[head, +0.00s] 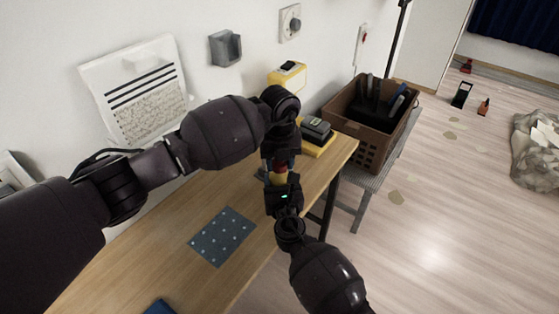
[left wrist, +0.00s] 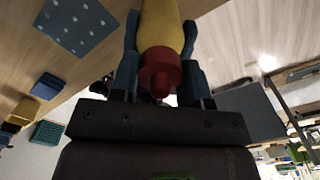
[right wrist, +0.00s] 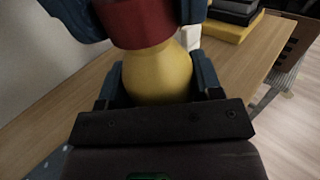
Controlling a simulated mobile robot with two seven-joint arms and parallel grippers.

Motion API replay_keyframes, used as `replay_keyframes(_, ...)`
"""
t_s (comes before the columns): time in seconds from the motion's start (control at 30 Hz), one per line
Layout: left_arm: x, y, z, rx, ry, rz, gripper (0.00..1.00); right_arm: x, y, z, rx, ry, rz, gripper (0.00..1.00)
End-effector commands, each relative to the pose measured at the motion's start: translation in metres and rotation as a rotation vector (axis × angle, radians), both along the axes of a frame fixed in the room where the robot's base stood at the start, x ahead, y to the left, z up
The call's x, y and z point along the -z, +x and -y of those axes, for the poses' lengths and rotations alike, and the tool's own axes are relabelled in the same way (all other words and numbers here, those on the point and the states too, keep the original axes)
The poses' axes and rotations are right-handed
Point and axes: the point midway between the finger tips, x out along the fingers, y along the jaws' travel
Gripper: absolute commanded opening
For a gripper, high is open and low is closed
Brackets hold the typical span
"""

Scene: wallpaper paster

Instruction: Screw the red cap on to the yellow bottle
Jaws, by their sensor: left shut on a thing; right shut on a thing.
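The yellow bottle (head: 280,179) is in my right gripper (head: 280,186), held off the table in the head view. The right wrist view shows the bottle's rounded yellow body (right wrist: 158,76) between the blue fingers. The red cap (right wrist: 140,22) is at the bottle's neck end, in line with it and seeming to touch it. My left gripper (head: 280,158) comes from above and is shut on the cap. The left wrist view shows the cap (left wrist: 160,75) between its blue fingers, with the bottle (left wrist: 160,22) beyond. The threads are hidden.
The wooden table (head: 165,235) lies below, with a blue dotted mat (head: 222,237) on it. A yellow-and-black device (head: 317,135) stands near the table's far end. A brown crate (head: 371,142) stands on a grey bench beyond. Much of the table's near part is clear.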

Motion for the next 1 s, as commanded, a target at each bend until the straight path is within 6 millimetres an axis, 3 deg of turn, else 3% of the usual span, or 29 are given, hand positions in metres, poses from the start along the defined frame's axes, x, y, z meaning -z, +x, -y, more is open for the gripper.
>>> replay_keyframes(0.17, -0.0008, 0.0006, -0.0002, 0.121, 0.002, 0.002, 0.14, 0.0002, 0.0000, 0.0002, 0.000, 0.000, 0.000, 0.00)
replay_keyframes(0.8, -0.0001, 0.0008, -0.0002, 1.132, 0.003, 0.002, 0.14, 0.0002, 0.0000, 0.0002, 0.000, 0.000, 0.000, 0.00)
replay_keyframes(1.0, 0.0008, 0.0000, 0.0003, 1.332, -0.001, 0.002, 0.14, 0.0002, 0.0000, 0.0002, 0.000, 0.000, 0.000, 0.00)
